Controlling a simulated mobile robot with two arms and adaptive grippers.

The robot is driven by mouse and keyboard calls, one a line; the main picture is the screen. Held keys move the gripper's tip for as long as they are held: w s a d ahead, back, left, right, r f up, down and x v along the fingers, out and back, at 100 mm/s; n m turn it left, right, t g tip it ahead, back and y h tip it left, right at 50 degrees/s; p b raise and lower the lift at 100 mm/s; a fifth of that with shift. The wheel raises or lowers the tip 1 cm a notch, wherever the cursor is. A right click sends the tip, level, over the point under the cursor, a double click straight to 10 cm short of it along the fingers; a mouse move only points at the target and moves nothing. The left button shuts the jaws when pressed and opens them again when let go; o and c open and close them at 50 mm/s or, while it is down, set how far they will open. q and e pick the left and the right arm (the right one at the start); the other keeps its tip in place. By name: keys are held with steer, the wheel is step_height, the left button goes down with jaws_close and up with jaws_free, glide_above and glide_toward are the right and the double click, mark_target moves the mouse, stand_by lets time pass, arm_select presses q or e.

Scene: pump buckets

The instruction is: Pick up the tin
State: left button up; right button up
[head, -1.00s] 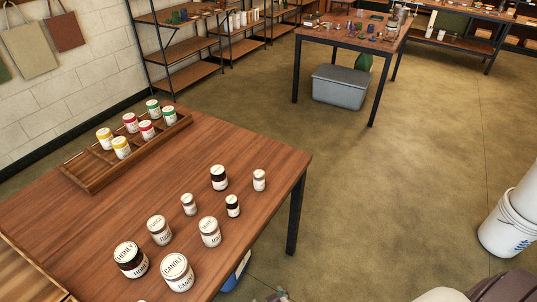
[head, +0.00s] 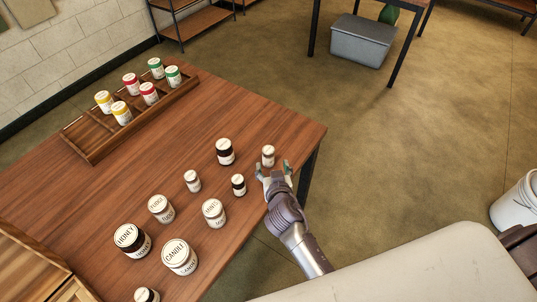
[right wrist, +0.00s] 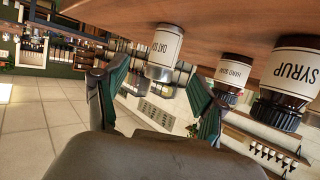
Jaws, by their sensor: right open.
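A small tin (head: 268,156) with a pale label stands upright near the right edge of the wooden table. It also shows, upside down, in the right wrist view (right wrist: 164,50), with a label starting "OAT S". My right gripper (head: 273,169) is open at the table's right edge, close by the tin on its near side. In the right wrist view the green-padded fingers (right wrist: 160,88) are spread, with the tin's end between their tips; I see no contact. My left gripper is not in view.
The table (head: 130,190) holds several other jars: a dark-lidded one (head: 225,151) left of the tin, a small dark one (head: 238,185) nearer, a syrup jar (right wrist: 291,82) in the wrist view. A wooden tray (head: 100,149) with coloured tins stands at far left.

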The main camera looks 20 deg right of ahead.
mark_target(269, 159)
steer(key=shift+p+x, duration=0.5)
steer(key=shift+x, duration=2.55)
steer(key=shift+a+r, duration=0.15)
steer(key=shift+a, duration=0.05)
steer(key=shift+c, duration=0.6)
steer(key=c, duration=1.1)
